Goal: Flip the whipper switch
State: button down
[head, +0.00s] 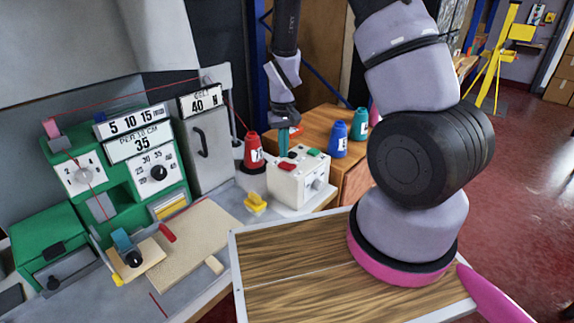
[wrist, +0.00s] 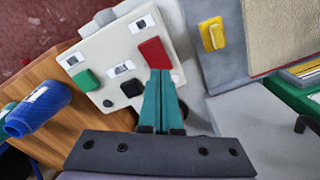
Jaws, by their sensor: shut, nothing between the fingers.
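A white control box (head: 298,188) stands on the bench and also shows in the wrist view (wrist: 105,50). On its top are a red switch (wrist: 154,51), a green switch (wrist: 87,79) and a black switch (wrist: 131,89), with small labels that I cannot read. I cannot tell which is the whipper switch. My gripper (head: 283,150) points down over the box, its teal fingers together and empty. In the wrist view the fingertips (wrist: 160,72) appear right at the near edge of the red switch; I cannot tell if they touch.
A yellow piece (head: 255,202) lies left of the box. A red spool (head: 254,152) stands behind it, and blue (head: 338,139) and teal (head: 360,124) spools stand on a wooden cabinet. A green machine (head: 115,175) fills the left. A wooden-topped tray (head: 290,290) is in front.

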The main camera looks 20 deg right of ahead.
jog(key=shift+r, duration=2.4)
notch_tip(320, 180, up, 21)
jog(key=m+t+y, duration=0.2)
jog(key=m+t, duration=0.1)
send_over(283, 163)
jog(key=s+d, duration=0.3)
jog(key=s, duration=0.2)
jog(key=s+d+r+m+t, duration=0.2)
jog(key=s+d+r+t, duration=0.1)
jog(key=s+r, duration=0.8)
jog(key=shift+s+r+t, duration=0.2)
jog(key=shift+s+t, duration=0.4)
jog(key=shift+s, duration=0.6)
